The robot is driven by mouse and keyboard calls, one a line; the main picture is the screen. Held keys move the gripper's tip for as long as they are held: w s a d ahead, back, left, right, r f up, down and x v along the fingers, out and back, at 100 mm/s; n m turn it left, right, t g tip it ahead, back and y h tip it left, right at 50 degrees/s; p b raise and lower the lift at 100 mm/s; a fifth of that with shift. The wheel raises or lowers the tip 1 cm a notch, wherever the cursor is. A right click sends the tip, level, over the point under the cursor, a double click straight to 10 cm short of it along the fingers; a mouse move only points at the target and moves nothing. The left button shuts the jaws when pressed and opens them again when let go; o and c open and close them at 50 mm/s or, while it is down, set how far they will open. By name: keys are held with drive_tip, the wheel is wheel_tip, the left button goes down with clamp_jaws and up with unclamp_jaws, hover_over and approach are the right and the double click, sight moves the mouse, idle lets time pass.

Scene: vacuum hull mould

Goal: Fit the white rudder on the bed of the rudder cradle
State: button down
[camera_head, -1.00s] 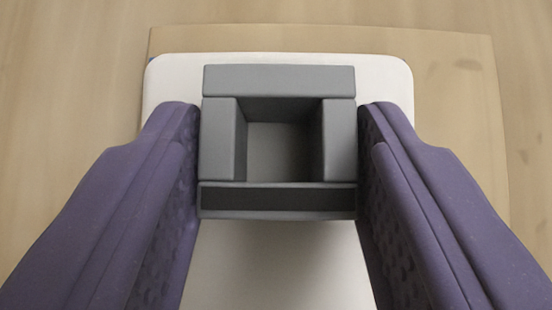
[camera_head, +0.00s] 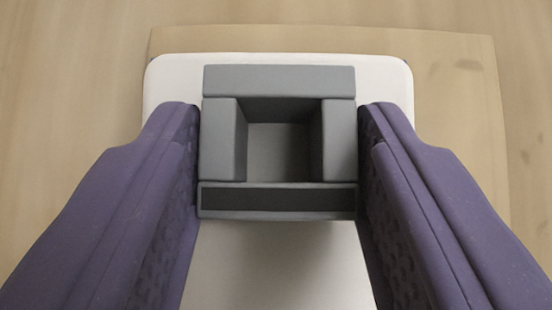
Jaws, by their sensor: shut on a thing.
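My gripper (camera_head: 279,150) has its two purple padded jaws on the left and right sides of a grey hollow block (camera_head: 279,80) and is shut on it. The block has a square opening in its middle and a dark strip along its near side. Under it lies a white plate with rounded corners (camera_head: 385,75), which could be the white rudder. I cannot tell whether the block is fixed to this plate. The jaws hide much of the plate's left and right edges. No rudder cradle bed can be made out for certain.
A flat tan board (camera_head: 455,110) lies beneath the white plate and reaches out past it at the back and right. Pale wood-grained surface (camera_head: 70,110) surrounds the board. No other loose objects show.

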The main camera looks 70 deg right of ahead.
drive_tip(key=shift+f+b, duration=0.85)
drive_tip(key=shift+f, duration=0.15)
drive_tip(key=shift+c, duration=1.9)
unclamp_jaws()
drive_tip(key=p+v, duration=0.2)
drive_tip(key=v, duration=0.5)
drive_tip(key=shift+s+a+r+p, duration=0.1)
drive_tip(key=shift+a+r+p, duration=0.2)
drive_tip(key=shift+p, duration=0.1)
drive_tip(key=shift+f, duration=0.1)
